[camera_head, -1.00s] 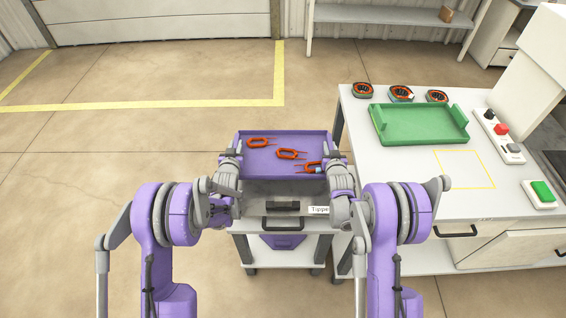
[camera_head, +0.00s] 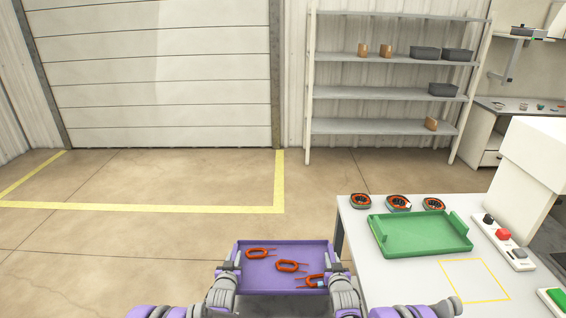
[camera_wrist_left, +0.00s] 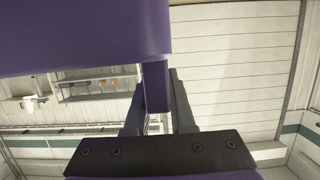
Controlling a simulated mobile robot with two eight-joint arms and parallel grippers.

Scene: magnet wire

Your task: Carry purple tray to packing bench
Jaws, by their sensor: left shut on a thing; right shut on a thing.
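The purple tray (camera_head: 284,249) is at the bottom middle of the head view, held level between my two grippers. Several orange-red wire coils lie in it, among them one at the back left (camera_head: 261,253) and one in the middle (camera_head: 291,266); one at the front right is partly hidden by my right gripper. My left gripper (camera_head: 228,268) is shut on the tray's left side. My right gripper (camera_head: 340,268) is shut on its right side. In the left wrist view, the fingers (camera_wrist_left: 157,95) close on a purple part of the tray.
A white table (camera_head: 400,285) to the right holds a green tray (camera_head: 420,234), several dark round spools (camera_head: 398,202) and a button panel (camera_head: 504,242). A grey shelf unit (camera_head: 385,92) stands at the back. Open floor with a yellow line (camera_head: 150,207) lies left.

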